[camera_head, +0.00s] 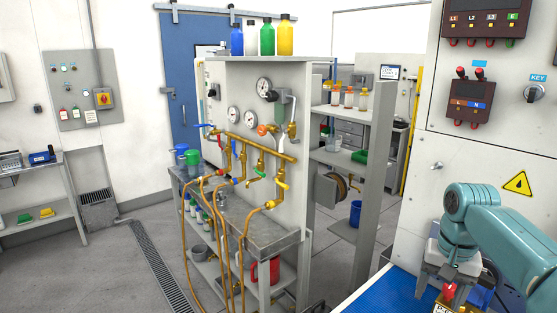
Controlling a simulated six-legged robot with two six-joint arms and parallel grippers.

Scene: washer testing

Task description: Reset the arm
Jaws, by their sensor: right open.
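My right arm (500,235) is teal and comes in from the right edge at the lower right. Its wrist bends down to my right gripper (433,292), which sits low in front of the white cabinet, over the near edge of a blue mat (385,291). The gripper is open, but its fingertips are partly cut off by the bottom edge of the picture. A small red part and a yellow part show close by it, and I cannot tell whether it touches them. My left gripper is not in the picture.
A white electrical cabinet (480,150) with dark red socket boxes stands close on the right. A grey test bench (262,130) with gauges, brass pipes and hoses stands in the middle. Coloured bottles stand on its top. A blue door (182,80) is behind. Open floor (100,265) lies at left.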

